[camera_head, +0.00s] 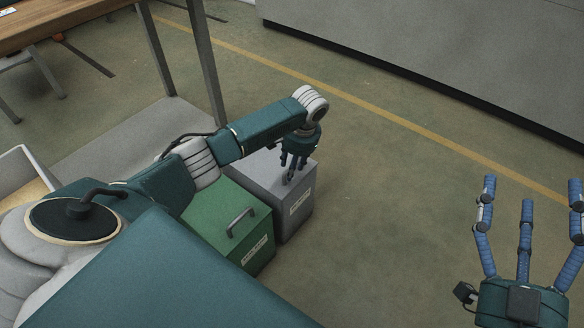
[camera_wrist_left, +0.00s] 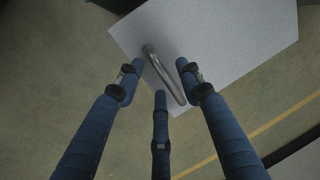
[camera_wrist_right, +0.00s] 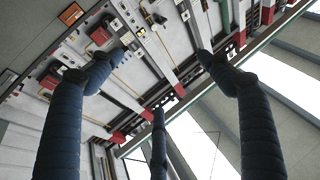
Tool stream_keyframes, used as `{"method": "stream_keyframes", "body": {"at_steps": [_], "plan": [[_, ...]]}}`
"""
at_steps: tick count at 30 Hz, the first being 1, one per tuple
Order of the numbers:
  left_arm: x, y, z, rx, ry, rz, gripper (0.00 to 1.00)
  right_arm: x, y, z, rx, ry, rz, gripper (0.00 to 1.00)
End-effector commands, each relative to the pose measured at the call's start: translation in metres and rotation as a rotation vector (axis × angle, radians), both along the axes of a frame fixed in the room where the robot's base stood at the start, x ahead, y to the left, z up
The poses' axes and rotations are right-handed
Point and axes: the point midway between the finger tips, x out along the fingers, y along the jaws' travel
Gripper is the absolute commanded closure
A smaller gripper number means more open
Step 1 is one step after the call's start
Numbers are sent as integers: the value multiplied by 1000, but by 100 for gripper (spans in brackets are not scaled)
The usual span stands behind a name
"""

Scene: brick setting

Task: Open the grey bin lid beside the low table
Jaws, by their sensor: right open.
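The grey bin (camera_head: 282,225) stands on the floor beside the green bin, with its flat lid (camera_head: 258,170) shut. The lid's bar handle (camera_wrist_left: 162,74) shows in the left wrist view, in front of the lid surface. My left gripper (camera_head: 294,168) points down over the lid at the handle. Its blue fingers are spread, with the handle between them; I cannot tell whether any finger touches it. Fingers partly hide the handle in the head view. My right gripper (camera_head: 530,190) is open and empty, raised at the lower right, fingers pointing up.
The green bin (camera_head: 218,210) with its own handle stands just left of the grey bin. A low grey table (camera_head: 110,140) is behind them. A wooden table (camera_head: 60,25) is at upper left. The floor right of the bins is clear up to a grey cabinet (camera_head: 450,50).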

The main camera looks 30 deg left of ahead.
Motion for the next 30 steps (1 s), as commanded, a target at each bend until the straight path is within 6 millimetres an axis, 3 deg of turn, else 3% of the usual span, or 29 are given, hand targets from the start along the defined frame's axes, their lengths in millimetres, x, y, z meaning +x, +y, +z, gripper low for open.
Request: {"method": "stream_keyframes", "body": {"at_steps": [10,15,16,26,30], "plan": [[0,0,-2,0,0,-1,63,-1,0,4,6,-19,1,22],[0,0,-2,0,0,-1,97,-1,0,4,5,-18,1,22],[0,0,-2,0,0,-1,100,-1,0,4,5,-18,1,22],[0,0,0,-3,0,0,100,0,0,3,2,-7,0,22],[0,1,5,-14,2,1,100,5,-1,-19,-24,93,-5,22]]}}
